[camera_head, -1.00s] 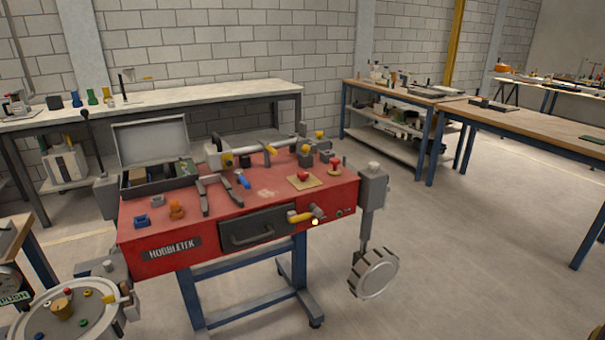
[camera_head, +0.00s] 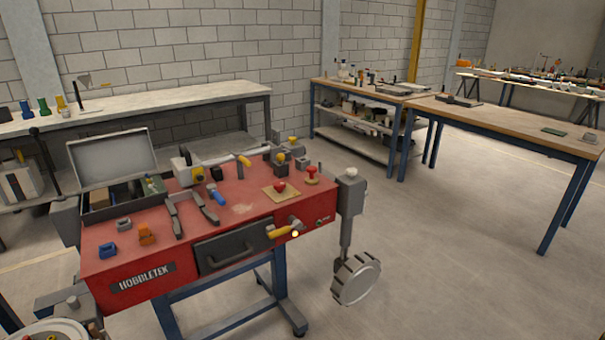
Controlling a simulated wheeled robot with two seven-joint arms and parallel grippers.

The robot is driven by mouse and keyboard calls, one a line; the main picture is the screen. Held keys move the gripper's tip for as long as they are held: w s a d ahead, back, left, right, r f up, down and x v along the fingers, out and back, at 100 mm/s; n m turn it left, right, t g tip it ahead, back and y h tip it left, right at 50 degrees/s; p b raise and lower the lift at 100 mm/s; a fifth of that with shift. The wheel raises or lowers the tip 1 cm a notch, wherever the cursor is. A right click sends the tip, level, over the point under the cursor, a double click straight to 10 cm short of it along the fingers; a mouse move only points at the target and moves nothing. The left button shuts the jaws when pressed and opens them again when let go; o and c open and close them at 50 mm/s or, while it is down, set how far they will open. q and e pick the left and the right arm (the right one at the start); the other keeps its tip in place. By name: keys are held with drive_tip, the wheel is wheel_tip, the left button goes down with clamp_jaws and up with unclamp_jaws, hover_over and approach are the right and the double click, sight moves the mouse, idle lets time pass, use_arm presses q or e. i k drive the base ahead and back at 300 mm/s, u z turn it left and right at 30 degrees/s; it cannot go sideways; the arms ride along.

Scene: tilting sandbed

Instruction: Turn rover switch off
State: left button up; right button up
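A red machine body (camera_head: 178,262) marked HOBBLETEK stands on a blue stand, with a grey wheel (camera_head: 356,278) on a leg at its right; it looks like the rover. A lever with a yellow handle (camera_head: 281,232) sits on its front right face, lying roughly sideways. On its top, a red button (camera_head: 280,187) sits on a yellowish plate, and a red knob (camera_head: 312,172) stands behind it. I cannot tell which of these is the switch, nor whether it is on. Neither of my grippers is in view.
An open grey case (camera_head: 113,158) and several tools lie on the red top. A dark drawer with a handle (camera_head: 235,252) is in its front. A long bench (camera_head: 170,100) stands behind, and a wooden table (camera_head: 500,125) at the right. The floor (camera_head: 440,270) right of the wheel is clear.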

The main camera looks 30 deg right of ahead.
sight(279, 187)
drive_tip(key=z, duration=0.7)
drive_tip(key=i, duration=1.35)
drive_tip(key=z, duration=0.15)
